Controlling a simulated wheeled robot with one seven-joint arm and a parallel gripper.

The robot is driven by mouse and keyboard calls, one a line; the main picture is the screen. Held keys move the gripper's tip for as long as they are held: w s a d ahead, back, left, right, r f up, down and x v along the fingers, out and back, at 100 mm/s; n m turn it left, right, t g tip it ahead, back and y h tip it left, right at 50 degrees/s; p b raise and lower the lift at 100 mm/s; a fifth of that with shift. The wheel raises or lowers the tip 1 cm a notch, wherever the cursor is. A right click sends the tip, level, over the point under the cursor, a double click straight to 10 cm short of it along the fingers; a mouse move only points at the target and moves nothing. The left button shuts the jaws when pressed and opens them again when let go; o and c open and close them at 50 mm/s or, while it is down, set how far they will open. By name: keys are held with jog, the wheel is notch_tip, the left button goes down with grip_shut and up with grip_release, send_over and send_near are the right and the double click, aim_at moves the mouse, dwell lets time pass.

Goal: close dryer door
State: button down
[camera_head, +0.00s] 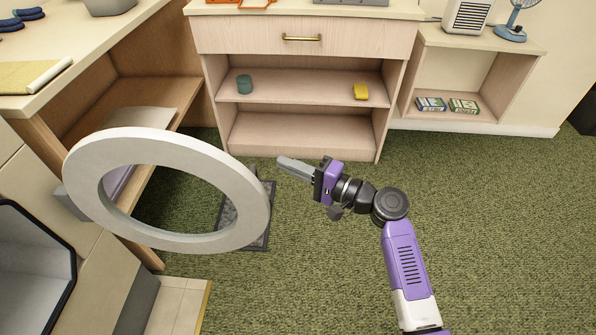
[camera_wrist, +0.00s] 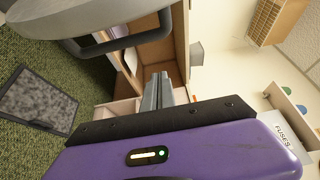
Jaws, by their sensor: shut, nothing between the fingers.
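The dryer door (camera_head: 165,146) is a thick off-white ring in the head view. It stands open, swung out from the front of the dryer (camera_head: 88,262) at the lower left. The dryer's dark opening (camera_head: 35,270) shows at the left edge. My gripper (camera_head: 280,162) is shut and empty, to the right of the door's far right rim and apart from it. In the wrist view, the closed fingers (camera_wrist: 155,92) point away from the camera. Part of the door (camera_wrist: 60,18) fills the top left there, with a dark curved bar by its edge. The hinge cannot be made out.
A wooden cabinet (camera_head: 300,105) with a drawer and open shelves stands behind my gripper. A counter (camera_head: 90,60) runs along the left. A grey mat (camera_head: 262,225) lies on the green carpet, partly behind the door. The carpet at the right is clear.

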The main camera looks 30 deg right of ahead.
jog(key=shift+w+a, duration=0.25)
jog(key=shift+a, duration=0.6)
jog(key=shift+w+a, duration=0.3)
jog(key=shift+a, duration=0.55)
jog(key=shift+w+a, duration=0.25)
jog(key=shift+a, duration=0.6)
jog(key=shift+s, duration=0.1)
